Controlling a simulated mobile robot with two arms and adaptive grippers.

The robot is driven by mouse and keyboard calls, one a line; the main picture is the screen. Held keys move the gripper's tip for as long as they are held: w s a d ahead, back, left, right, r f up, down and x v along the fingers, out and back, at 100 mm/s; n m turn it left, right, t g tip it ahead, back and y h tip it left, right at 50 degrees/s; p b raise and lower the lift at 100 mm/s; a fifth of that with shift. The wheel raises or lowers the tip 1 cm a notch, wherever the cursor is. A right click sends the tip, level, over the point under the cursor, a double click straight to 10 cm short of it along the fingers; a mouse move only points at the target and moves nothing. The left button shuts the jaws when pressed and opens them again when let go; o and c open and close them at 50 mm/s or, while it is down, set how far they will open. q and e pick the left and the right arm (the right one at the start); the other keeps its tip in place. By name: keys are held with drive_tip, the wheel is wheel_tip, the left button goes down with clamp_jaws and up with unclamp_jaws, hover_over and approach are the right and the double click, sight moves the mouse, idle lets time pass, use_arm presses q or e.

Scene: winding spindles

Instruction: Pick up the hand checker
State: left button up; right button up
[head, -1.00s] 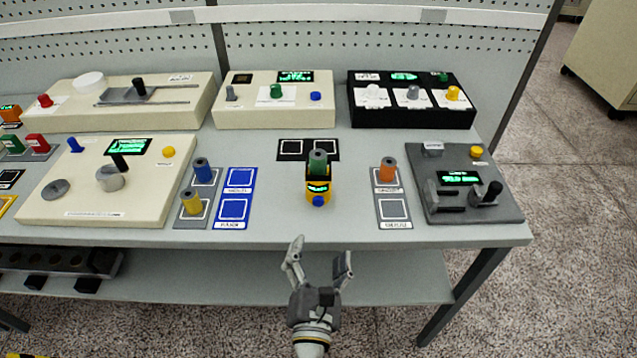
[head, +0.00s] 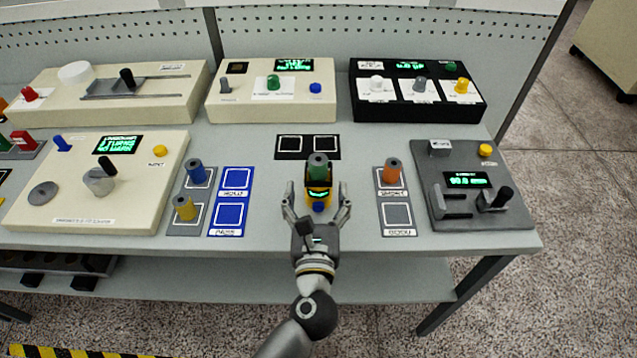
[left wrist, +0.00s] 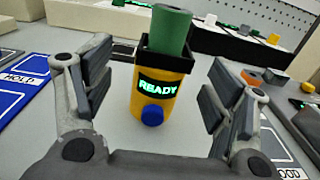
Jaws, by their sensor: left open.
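The hand checker (head: 318,195) is a yellow body with a black top frame, a green-lit display and a blue button, standing on the grey table. A green spindle (head: 318,168) sits in its top. In the left wrist view the checker (left wrist: 160,105) stands upright between the fingers and its display reads READY; the green spindle (left wrist: 168,28) rises from it. My left gripper (head: 316,200) is open, with one finger on each side of the checker and visible gaps on both sides. My right gripper is not in view.
A grey pad (head: 397,215) with an orange spindle (head: 391,171) and a grey device (head: 470,215) stand right. Several panels line the back. The table's front edge is close.

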sight(318, 185)
use_arm(q)
drive_tip(key=w, duration=0.1)
drive_tip(key=w+p, duration=0.1)
drive_tip(key=w, duration=0.2)
drive_tip(key=shift+d+r+p, duration=0.2)
drive_tip(key=shift+r+p, duration=0.05)
drive_tip(key=shift+p, duration=0.05)
drive_tip(key=shift+w+f, duration=0.15)
drive_tip(key=shift+w, duration=0.55)
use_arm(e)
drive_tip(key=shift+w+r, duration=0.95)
use_arm(q)
drive_tip(key=shift+s, duration=0.1)
drive_tip(key=shift+c, duration=0.4)
drive_tip(key=shift+c, duration=1.1)
drive_tip(key=c, duration=1.1)
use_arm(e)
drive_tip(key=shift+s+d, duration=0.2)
use_arm(q)
drive_tip(key=shift+r, duration=0.2)
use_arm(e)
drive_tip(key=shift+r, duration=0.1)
